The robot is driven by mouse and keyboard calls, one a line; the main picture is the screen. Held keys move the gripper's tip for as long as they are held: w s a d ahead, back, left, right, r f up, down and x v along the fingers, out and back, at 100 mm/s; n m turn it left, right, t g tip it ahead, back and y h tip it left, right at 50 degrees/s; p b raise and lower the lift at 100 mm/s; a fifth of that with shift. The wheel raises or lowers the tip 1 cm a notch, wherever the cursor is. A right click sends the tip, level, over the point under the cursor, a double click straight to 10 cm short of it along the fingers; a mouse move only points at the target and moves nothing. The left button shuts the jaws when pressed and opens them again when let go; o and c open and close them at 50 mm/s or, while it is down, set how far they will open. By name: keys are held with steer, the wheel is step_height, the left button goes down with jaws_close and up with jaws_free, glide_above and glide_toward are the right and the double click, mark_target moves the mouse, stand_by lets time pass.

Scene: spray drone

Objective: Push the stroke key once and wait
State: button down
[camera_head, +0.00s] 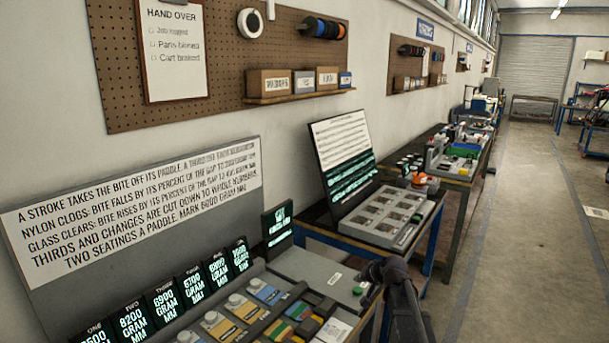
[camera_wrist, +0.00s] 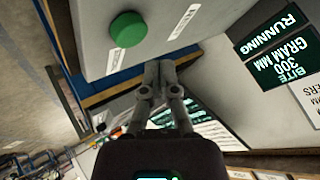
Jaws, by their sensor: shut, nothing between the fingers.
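The stroke key looks to be the round green button (camera_wrist: 127,29) on a grey box top, with a white label (camera_wrist: 183,22) beside it. It also shows in the head view (camera_head: 358,291), small, near my gripper (camera_head: 375,272). In the wrist view my gripper (camera_wrist: 160,68) is shut and empty, apart from the button. A small dark display (camera_wrist: 278,52) reads "RUNNING" and "BITE 300 GRAM MM"; it stands behind the box in the head view (camera_head: 277,224). Whether the button is pressed down cannot be told.
A row of dark displays (camera_head: 163,301) with gram mm readings stands behind several paddle seats (camera_head: 244,307). A large sign (camera_head: 135,210) with stroke rules leans behind them. Another bench (camera_head: 389,216) with a tilted board stands beyond. The floor aisle (camera_head: 530,220) is clear.

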mark_target(358, 291)
steer(key=shift+r+p, duration=2.25)
steer(key=shift+r, duration=0.25)
steer(key=shift+s, duration=0.1)
steer(key=shift+s+a+f, duration=0.1)
steer(key=shift+s+f, duration=0.05)
steer(key=shift+s, duration=0.15)
steer(key=s+f+n+g+h, duration=0.1)
steer(key=s+g, duration=0.3)
steer(key=s, duration=1)
steer(key=s+f+n+g+h, duration=0.2)
steer(key=s+f+g+h, duration=0.1)
steer(key=s, duration=1.1)
steer(key=shift+a+f+g+h, duration=0.3)
steer(key=shift+f+g, duration=0.2)
steer(key=shift+f, duration=0.2)
